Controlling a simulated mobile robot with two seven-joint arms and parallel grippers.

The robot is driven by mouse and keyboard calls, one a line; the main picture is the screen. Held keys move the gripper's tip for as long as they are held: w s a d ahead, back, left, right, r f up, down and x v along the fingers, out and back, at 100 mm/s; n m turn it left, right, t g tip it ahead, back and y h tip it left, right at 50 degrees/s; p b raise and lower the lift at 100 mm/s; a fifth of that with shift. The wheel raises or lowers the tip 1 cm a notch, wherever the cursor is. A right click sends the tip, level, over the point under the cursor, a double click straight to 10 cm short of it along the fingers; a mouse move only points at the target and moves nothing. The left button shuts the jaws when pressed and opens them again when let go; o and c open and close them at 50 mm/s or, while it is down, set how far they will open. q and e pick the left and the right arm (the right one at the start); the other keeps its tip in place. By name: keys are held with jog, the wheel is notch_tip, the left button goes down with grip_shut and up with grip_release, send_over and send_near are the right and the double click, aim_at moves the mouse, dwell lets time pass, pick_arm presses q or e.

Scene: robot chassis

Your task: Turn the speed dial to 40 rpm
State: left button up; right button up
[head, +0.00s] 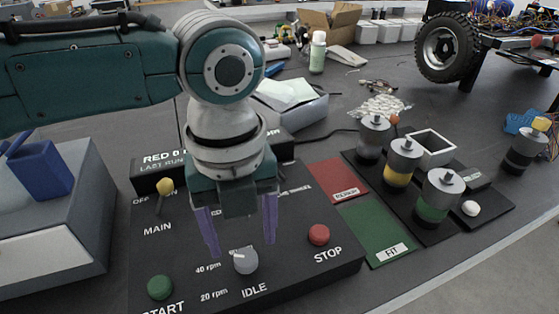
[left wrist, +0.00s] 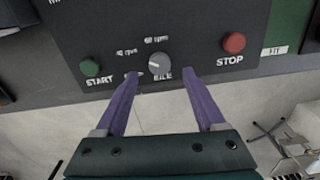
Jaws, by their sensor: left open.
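The speed dial (head: 245,262) is a round grey knob on the black control panel (head: 310,268). It also shows in the left wrist view (left wrist: 159,64). The labels 40 rpm and 20 rpm stand to its left and IDLE is below it. A light mark shows at the dial's upper left in the head view; its exact setting is hard to read. My left gripper (head: 241,250) is open, pointing down, with its purple fingers spread on either side of the dial. Its fingertips (left wrist: 161,77) look apart from the knob. My right gripper is not in view.
A green START button (head: 160,287), a red STOP button (head: 319,235) and a yellow-tipped MAIN switch (head: 165,187) flank the dial. A red mat (head: 338,180), a green mat (head: 374,230) and several metal-topped cylinders stand to the right. A grey box (head: 60,225) is at left.

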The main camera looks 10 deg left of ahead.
aim_at(246, 258)
pick_arm(q)
notch_tip(246, 258, up, 6)
jog(key=shift+p, duration=0.3)
jog(key=shift+r, duration=0.1)
